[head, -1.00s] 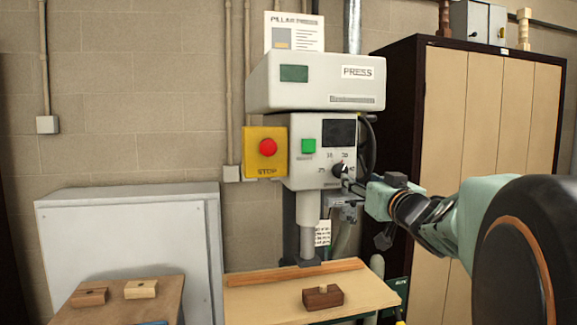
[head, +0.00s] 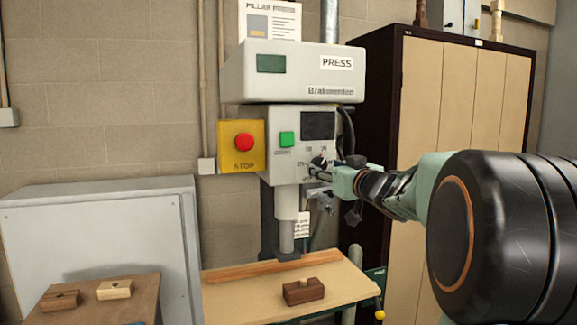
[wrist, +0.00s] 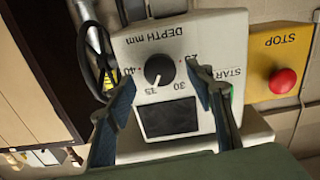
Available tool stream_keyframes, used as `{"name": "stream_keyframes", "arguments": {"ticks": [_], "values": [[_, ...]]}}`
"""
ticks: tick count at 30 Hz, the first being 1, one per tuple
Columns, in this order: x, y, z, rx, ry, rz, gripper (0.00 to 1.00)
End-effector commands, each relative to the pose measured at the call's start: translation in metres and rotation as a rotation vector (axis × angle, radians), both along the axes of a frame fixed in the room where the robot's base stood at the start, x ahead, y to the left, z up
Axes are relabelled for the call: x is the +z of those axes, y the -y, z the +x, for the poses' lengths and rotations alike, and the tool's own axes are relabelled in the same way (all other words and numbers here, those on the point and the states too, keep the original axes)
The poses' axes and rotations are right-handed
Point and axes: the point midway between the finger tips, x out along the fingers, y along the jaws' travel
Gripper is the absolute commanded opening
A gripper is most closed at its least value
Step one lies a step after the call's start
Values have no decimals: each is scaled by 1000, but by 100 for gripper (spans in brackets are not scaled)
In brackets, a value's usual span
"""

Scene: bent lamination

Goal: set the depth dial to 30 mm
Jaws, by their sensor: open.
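The depth dial (wrist: 159,69) is a round black knob on the press's pale front panel. It appears upside down in the wrist view, under the words DEPTH mm, with 25, 30, 35 and 40 around it. Its white mark points about at 35. In the head view the dial (head: 318,161) is small and partly hidden by my gripper (head: 314,173). In the wrist view my gripper (wrist: 161,72) is open, one finger on each side of the dial. Both fingers look apart from the knob; the exact depth gap cannot be told.
A yellow STOP box with a red button (head: 243,141) and a green start button (head: 287,139) sit left of the dial. A dark screen (wrist: 169,118) is beside it. A wooden block (head: 303,292) lies on the press table (head: 235,296). A cabinet (head: 450,90) stands right.

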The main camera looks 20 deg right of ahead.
Motion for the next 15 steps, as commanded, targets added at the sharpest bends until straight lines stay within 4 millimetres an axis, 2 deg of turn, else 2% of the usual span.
{"name": "stream_keyframes", "arguments": {"ticks": [6,15], "values": [[0,-1,21,1,0,0,49],[0,-1,25,0,0,-1,49]]}}
